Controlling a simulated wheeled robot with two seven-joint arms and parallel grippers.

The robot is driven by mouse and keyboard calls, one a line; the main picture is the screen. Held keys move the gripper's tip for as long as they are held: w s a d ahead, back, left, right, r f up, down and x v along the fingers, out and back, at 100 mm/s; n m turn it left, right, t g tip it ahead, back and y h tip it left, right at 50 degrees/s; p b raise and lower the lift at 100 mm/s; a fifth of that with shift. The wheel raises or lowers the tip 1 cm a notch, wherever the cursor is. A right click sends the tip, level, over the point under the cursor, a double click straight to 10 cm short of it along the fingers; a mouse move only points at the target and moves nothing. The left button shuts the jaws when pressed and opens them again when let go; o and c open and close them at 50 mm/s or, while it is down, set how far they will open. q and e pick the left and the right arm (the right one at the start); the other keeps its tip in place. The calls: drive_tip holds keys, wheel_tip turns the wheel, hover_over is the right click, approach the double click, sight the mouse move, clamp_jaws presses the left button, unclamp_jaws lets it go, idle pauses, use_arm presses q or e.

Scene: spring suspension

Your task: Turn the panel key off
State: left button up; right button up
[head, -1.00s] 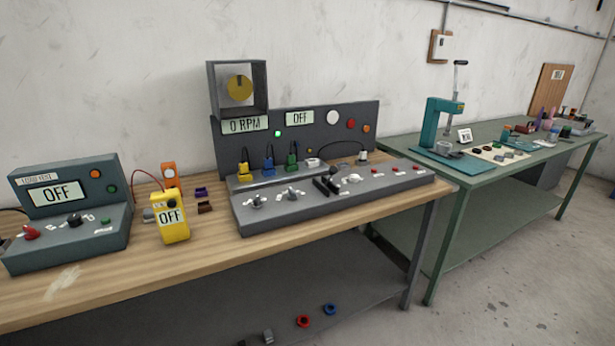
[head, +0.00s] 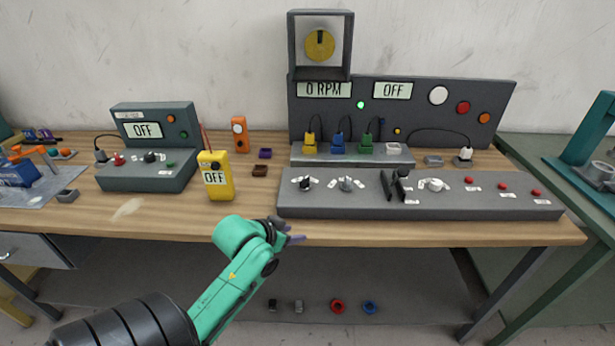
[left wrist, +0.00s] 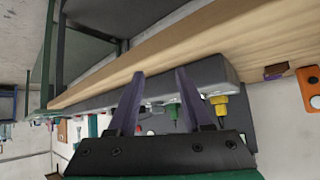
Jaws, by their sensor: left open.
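The grey control panel (head: 420,206) stands on the wooden bench, with a sloped front bearing a black knob (head: 306,183), a grey knob (head: 346,183), black levers (head: 395,187) and a white knob (head: 435,184). Which of these is the key is too small to tell. Its upright back shows "0 RPM" and "OFF" displays (head: 393,90) and a lit green lamp (head: 361,104). My left gripper (head: 295,239) is open and empty, in front of the panel's lower left edge. In the left wrist view its two purple fingers (left wrist: 161,73) are apart, with the panel (left wrist: 155,85) beyond, tilted.
A yellow "OFF" meter (head: 217,185) and a second console (head: 150,170) stand left of the panel. The bench's front edge (head: 480,235) is close to my gripper. A green table stands at the right.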

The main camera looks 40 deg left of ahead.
sight(307, 177)
use_arm(q)
drive_tip(key=w+a+r+n+t+y, duration=0.1)
drive_tip(key=w+a+r+t, duration=0.35)
drive_tip(key=a+r, duration=0.4)
drive_tip(key=shift+g, duration=0.35)
drive_tip(key=x, duration=0.4)
drive_tip(key=p+x, duration=0.1)
drive_tip(key=x, duration=0.4)
drive_tip(key=d+x, duration=0.1)
drive_tip(key=x, duration=0.3)
drive_tip(key=shift+w, duration=0.5)
clamp_jaws()
